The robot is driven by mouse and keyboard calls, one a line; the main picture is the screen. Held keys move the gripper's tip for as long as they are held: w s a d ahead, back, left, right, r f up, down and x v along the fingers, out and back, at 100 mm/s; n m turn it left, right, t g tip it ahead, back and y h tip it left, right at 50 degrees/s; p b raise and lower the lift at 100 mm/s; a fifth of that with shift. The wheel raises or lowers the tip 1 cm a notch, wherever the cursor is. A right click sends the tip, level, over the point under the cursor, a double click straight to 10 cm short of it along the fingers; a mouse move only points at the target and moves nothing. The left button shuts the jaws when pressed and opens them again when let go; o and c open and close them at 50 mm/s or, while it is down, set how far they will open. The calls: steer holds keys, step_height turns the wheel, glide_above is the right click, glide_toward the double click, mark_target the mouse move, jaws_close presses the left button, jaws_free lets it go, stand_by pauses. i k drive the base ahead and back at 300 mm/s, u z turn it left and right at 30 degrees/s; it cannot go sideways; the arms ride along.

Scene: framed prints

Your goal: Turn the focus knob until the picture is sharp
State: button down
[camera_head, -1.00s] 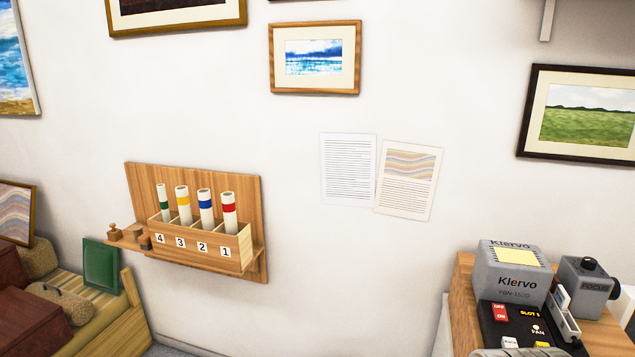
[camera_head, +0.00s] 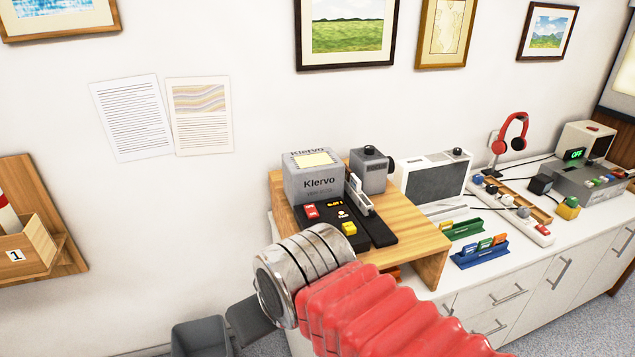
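The grey Klervo projector (camera_head: 312,182) stands on a wooden stand at the centre, with a pale yellow panel on top. A small grey box (camera_head: 369,178) is just right of it, with a black focus knob (camera_head: 370,150) on its top. My gripper (camera_head: 248,320) shows only as a dark grey piece beside my metal wrist, low and left of the stand. It is apart from the knob, and its fingertips cannot be made out. No projected picture that I can identify shows.
A black panel (camera_head: 382,238) with red and yellow buttons sits in front of the projector. A white radio-like box (camera_head: 433,176), slide racks (camera_head: 480,253) and red headphones (camera_head: 514,133) are on the counter to the right. A grey bin (camera_head: 203,338) stands below left.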

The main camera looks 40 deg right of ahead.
mark_target(369, 149)
steer(key=z, duration=1.35)
